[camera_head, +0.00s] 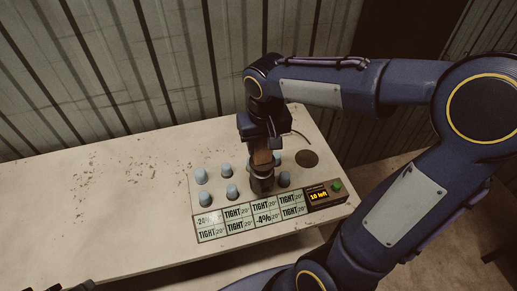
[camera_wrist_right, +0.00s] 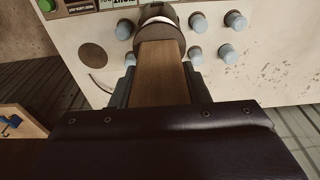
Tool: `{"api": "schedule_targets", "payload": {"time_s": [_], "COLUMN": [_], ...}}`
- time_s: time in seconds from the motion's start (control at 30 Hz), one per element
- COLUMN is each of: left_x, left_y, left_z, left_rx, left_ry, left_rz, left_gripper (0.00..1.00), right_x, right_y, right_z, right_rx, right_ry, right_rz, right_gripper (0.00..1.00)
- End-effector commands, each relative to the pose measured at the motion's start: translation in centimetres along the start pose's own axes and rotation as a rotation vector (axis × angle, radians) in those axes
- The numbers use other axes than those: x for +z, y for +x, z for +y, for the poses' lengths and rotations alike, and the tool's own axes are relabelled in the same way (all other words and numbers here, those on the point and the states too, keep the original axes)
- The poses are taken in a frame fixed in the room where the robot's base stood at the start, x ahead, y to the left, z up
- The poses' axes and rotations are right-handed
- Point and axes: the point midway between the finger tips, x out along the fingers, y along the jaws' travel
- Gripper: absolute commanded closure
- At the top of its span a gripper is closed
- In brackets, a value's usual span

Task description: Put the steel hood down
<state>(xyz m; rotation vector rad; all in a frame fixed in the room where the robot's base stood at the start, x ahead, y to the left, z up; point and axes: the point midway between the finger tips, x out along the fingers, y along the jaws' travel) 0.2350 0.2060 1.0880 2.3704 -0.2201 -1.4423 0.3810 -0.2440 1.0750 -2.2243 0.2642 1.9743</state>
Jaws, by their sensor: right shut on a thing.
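My right gripper (camera_head: 262,145) is shut on the brown handle (camera_wrist_right: 163,75) of the steel hood. The hood (camera_head: 261,184) is a dark, short cylinder at the handle's lower end, among the pale blue capped fittings (camera_head: 231,192) on the panel. Its dark round body (camera_wrist_right: 158,28) also shows at the top of the right wrist view. It stands over the middle of the front row; I cannot tell whether it touches the panel or what lies under it. Dark parts at the lower left edge of the head view (camera_head: 75,287) may be my left gripper; its jaws are not clear.
A label strip (camera_head: 250,217) with several "TIGHT" cells and two percentages runs along the panel's front. A box with a green button (camera_head: 336,185) reads "10 left". A dark round spot (camera_head: 307,159) lies right of the fittings. The table's left part (camera_head: 110,215) is clear.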

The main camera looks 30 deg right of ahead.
Motion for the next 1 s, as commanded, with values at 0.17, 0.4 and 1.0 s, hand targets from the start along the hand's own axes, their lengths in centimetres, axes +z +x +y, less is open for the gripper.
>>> {"api": "schedule_targets", "payload": {"time_s": [0.17,0.4,1.0], "left_x": [-0.2,-0.2,-0.1], "left_y": [-0.3,-0.5,-0.2], "left_z": [0.1,0.2,0.1], "left_rx": [0.0,0.0,0.0], "left_ry": [0.0,0.0,0.0], "left_rz": [0.0,0.0,0.0], "left_gripper": [0.64,0.64,0.64], "right_x": [-1.5,-2.1,-1.8], "right_y": [2.1,4.3,6.7], "right_z": [-0.1,-0.2,-0.2], "right_rx": [0.0,0.001,-0.001], "right_ry": [0.0,-0.001,0.0], "right_rz": [0.0,-0.002,0.002], "right_gripper": [1.0,1.0,0.56]}}
